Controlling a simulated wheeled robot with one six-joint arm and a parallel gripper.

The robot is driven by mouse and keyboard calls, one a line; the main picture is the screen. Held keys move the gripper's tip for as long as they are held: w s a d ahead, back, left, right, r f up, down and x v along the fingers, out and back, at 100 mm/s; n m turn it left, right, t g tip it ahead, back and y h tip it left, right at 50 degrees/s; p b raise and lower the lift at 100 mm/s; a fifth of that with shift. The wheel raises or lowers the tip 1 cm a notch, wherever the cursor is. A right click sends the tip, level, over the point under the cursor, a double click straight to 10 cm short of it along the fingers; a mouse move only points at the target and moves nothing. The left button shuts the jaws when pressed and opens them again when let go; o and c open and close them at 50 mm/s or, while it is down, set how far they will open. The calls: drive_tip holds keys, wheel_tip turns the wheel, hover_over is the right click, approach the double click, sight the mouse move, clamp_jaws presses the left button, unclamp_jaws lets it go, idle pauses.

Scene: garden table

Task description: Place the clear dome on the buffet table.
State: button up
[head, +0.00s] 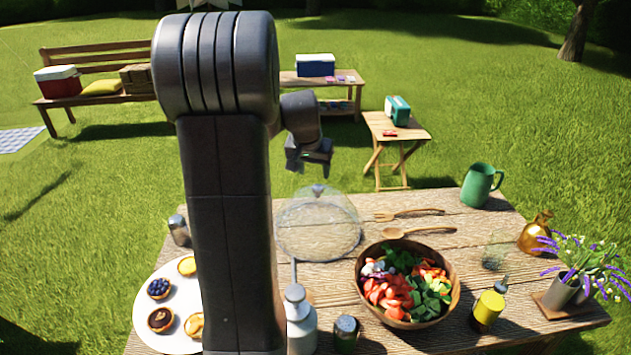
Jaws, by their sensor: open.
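The clear dome (318,224) is a see-through cover with a small knob on top. It stands on the wooden table (455,212), behind the salad bowl, and the table's planks show through it. My gripper (309,165) is open and empty, pointing down above the dome's knob and apart from it in the picture. My arm runs up the left-centre of the view and hides part of the table. I cannot tell which table is the buffet table; a low wooden table (337,77) with a blue cooler stands far back on the grass.
A salad bowl (408,285), wooden spoons (410,213), a green pitcher (480,186), an amber bottle (534,232), a drinking glass (495,251) and a tart plate (148,325) surround the dome. A folding side table (396,130) with a teal box stands on the lawn behind. Open grass lies between the tables.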

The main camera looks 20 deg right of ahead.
drive_tip(key=shift+v, duration=1.6)
